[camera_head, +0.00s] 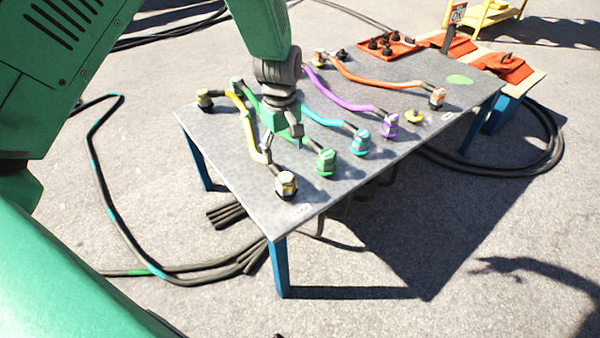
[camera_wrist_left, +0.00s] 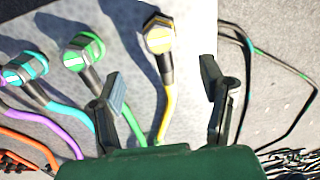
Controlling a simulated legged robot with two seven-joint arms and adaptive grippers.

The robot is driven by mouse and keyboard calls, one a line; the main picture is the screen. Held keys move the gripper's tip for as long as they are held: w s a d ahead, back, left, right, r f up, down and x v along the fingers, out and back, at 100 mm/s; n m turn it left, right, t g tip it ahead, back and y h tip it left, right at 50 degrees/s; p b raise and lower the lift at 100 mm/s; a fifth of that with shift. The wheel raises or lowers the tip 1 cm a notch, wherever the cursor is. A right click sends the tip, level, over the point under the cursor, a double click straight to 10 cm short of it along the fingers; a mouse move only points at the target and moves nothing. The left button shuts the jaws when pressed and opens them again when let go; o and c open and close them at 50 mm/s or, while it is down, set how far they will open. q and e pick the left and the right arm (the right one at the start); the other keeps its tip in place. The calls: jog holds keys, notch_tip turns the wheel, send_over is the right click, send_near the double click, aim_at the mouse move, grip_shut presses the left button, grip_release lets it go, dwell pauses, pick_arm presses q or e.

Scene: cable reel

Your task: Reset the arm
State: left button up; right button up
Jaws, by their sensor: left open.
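My left gripper (camera_head: 282,142) points down over the left part of the grey table (camera_head: 320,190), among the cables. In the left wrist view its two fingers (camera_wrist_left: 162,88) are spread wide. The yellow cable (camera_wrist_left: 168,108) with its yellow connector (camera_wrist_left: 159,36) shows between and beyond them. The fingers do not hold it. In the head view the yellow connector (camera_head: 286,185) is at the table's near corner. The green connector (camera_head: 326,162) is just right of the gripper. My right gripper is not in view.
Cyan (camera_head: 361,143), purple (camera_head: 389,125) and orange (camera_head: 437,97) connectors stand along the near edge. Black cables (camera_head: 108,200) lie on the ground.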

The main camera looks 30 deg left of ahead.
pick_arm(q)
jog(key=s+f+m+y+p, duration=0.1)
jog(key=s+f+m+p, duration=0.25)
jog(key=s, duration=0.45)
jog(key=s+f+m+p, duration=0.3)
jog(key=s+m+p, duration=0.1)
jog(key=s, duration=0.5)
jog(key=s+d+r+m+p, duration=0.1)
jog(key=s+d+m, duration=0.1)
jog(key=s, duration=0.4)
jog(key=s+d+r+m+h+p, duration=0.1)
jog(key=s+d+m+p, duration=0.1)
jog(key=s+m, duration=0.2)
jog(key=s, duration=0.3)
jog(key=shift+s+m+t, duration=0.15)
jog(key=shift+m+t, duration=0.15)
jog(key=shift+m, duration=0.05)
